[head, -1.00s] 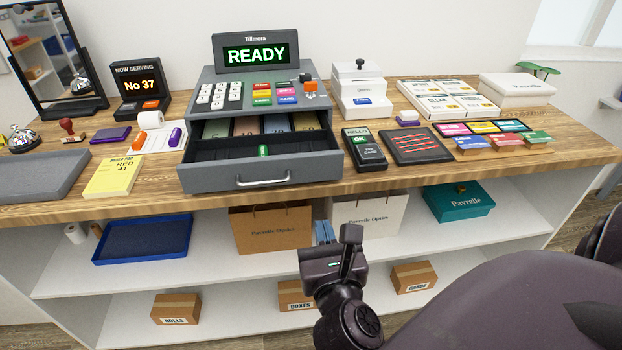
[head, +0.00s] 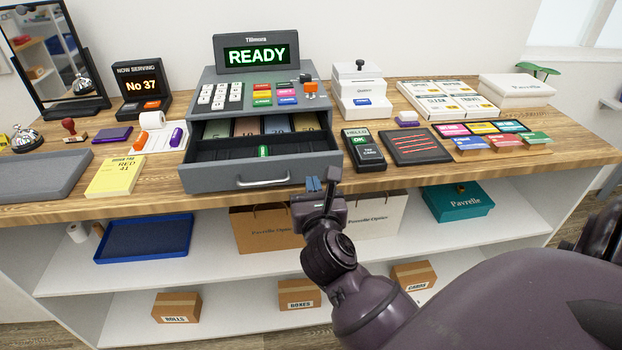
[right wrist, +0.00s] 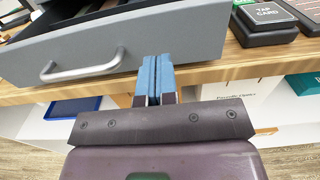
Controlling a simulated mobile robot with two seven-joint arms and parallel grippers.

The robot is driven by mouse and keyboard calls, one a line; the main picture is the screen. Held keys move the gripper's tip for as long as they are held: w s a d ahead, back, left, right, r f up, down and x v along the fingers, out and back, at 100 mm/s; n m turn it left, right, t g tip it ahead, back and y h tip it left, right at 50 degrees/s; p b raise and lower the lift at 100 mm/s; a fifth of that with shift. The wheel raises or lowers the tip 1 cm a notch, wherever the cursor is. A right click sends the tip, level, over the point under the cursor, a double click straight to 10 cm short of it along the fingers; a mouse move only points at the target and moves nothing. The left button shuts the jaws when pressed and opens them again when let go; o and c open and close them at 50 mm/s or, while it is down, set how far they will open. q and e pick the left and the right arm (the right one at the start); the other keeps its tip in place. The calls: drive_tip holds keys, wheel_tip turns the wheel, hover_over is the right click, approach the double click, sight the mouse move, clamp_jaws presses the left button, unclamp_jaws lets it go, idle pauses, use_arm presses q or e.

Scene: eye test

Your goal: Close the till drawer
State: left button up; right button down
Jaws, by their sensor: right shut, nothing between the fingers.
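The till (head: 260,80) stands on the wooden counter with its screen reading READY. Its grey drawer (head: 214,180) is pulled out toward me, showing banknotes in the back slots and a green item in a front slot. The silver handle (head: 263,181) is on the drawer front; it also shows in the right wrist view (right wrist: 82,74). My right gripper (head: 313,184) is shut and empty, just in front of and below the drawer's right end. In the right wrist view its blue fingertips (right wrist: 155,62) are together near the drawer front (right wrist: 190,38); I cannot tell if they touch. My left gripper is not in view.
A card terminal (head: 363,150) and a dark tray with red strips (head: 417,158) lie right of the drawer. A yellow pad (head: 115,176) lies left of it. The counter's front edge (head: 390,185) runs below the drawer. Paper bags (head: 262,238) stand on the shelf underneath.

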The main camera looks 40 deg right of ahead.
sight(308, 167)
drive_tip(key=shift+x, duration=1.2)
drive_tip(key=shift+w+d+r, duration=0.1)
drive_tip(key=shift+w+d, duration=0.05)
drive_tip(key=shift+w, duration=0.05)
drive_tip(key=p+x, duration=0.1)
drive_tip(key=x, duration=0.2)
drive_tip(key=shift+w, duration=0.1)
drive_tip(key=shift+w+d, duration=0.2)
drive_tip(key=shift+w, duration=0.1)
